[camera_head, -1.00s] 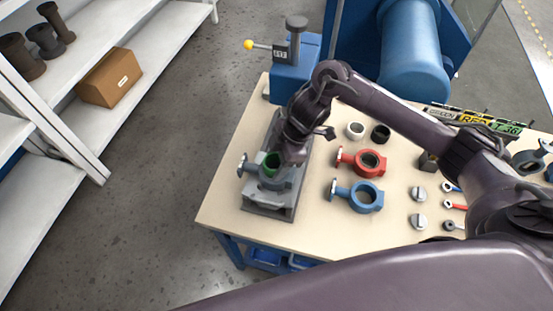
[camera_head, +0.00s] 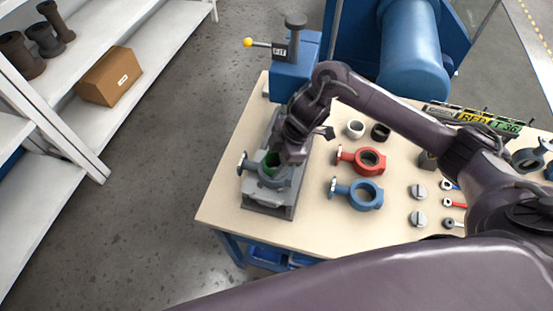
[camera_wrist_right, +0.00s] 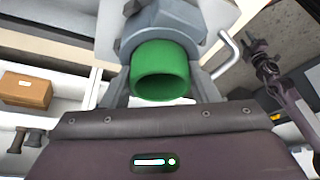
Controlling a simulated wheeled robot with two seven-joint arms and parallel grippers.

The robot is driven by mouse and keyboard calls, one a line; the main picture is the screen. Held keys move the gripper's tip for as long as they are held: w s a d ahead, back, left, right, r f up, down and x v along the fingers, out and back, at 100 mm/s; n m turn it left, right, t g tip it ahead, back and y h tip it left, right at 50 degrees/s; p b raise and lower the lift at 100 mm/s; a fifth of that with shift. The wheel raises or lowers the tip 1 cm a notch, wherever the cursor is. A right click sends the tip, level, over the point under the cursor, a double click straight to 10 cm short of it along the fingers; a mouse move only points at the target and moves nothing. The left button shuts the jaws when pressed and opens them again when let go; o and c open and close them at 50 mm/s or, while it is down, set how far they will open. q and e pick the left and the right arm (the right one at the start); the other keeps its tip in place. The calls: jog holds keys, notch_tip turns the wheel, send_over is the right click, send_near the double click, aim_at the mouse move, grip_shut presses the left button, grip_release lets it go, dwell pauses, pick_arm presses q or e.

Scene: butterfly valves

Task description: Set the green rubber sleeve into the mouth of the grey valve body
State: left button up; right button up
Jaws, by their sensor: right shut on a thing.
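The green rubber sleeve (camera_head: 271,166) is at the mouth of the grey valve body (camera_head: 267,182), which sits on a grey fixture (camera_head: 279,210) at the table's left end. My right gripper (camera_head: 284,160) is over the mouth, shut on the sleeve. In the right wrist view the sleeve (camera_wrist_right: 161,70) shows its open end, and its other end meets the grey body (camera_wrist_right: 178,18). I cannot tell how deep it sits. What looks like my left gripper (camera_wrist_right: 262,58) is small at the right of the wrist view; its jaws are unclear.
A red valve body (camera_head: 368,160) and a blue valve body (camera_head: 365,195) lie to the right. A white ring (camera_head: 355,129) and a black ring (camera_head: 380,132) stand behind them. A blue press (camera_head: 292,80) stands at the back. The table's front left is clear.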

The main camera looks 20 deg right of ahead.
jog(key=shift+s+f, duration=0.3)
jog(key=shift+f, duration=0.15)
jog(key=o, duration=1.1)
jog(key=shift+f, duration=0.15)
jog(key=shift+c, duration=0.2)
notch_tip(320, 180, up, 8)
jog(key=p, duration=0.7)
jog(key=shift+w+f, duration=0.2)
jog(key=shift+w, duration=0.05)
